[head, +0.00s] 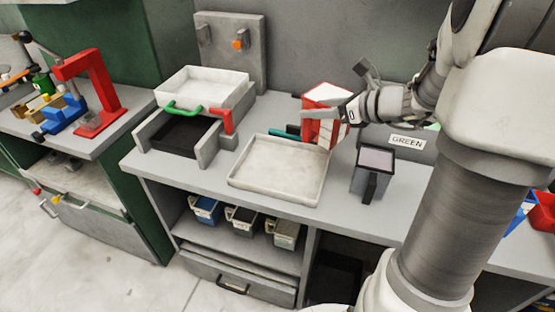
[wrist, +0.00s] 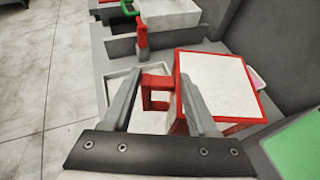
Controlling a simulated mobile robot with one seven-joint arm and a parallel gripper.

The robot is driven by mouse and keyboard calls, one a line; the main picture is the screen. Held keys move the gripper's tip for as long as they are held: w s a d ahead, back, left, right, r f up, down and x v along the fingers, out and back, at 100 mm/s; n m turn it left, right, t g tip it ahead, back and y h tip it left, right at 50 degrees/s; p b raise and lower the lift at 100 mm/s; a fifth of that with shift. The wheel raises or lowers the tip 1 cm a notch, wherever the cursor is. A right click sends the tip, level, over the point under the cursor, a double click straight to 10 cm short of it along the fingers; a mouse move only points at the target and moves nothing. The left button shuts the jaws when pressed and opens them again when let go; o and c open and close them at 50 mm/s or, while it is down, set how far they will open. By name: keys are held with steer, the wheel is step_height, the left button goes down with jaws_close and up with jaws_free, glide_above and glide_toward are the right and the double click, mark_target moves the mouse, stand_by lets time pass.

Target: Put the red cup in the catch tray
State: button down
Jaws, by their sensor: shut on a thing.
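The red cup (head: 327,94) is square, red-rimmed and full to the top with a flat white surface. It also shows upright in the wrist view (wrist: 218,85). My gripper (head: 308,118) is shut on its red handle, which lies between the two fingers in the wrist view (wrist: 157,76). The catch tray (head: 278,195) is a shallow, whitish, empty tray on the bench. The cup is at the tray's back right corner in the head view. I cannot tell how high it is above the bench. The fingers hide part of the handle.
A dark grey cup (head: 372,178) with a pale top stands right of the tray. A grey press base (head: 205,150) with a white box (head: 205,88), green handle and red lever (head: 227,122) stands left. A GREEN label (head: 407,142) lies behind.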

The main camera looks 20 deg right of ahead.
steer(key=w+a+f+b, duration=0.1)
steer(key=a+f+b, duration=0.2)
steer(key=a+f, duration=0.7)
steer(key=shift+w+b, duration=0.15)
steer(key=shift+b, duration=0.15)
steer(key=shift+f, duration=0.15)
steer(key=shift+c, duration=0.9)
jaws_free()
steer(key=p+v, duration=0.2)
steer(key=v, duration=1)
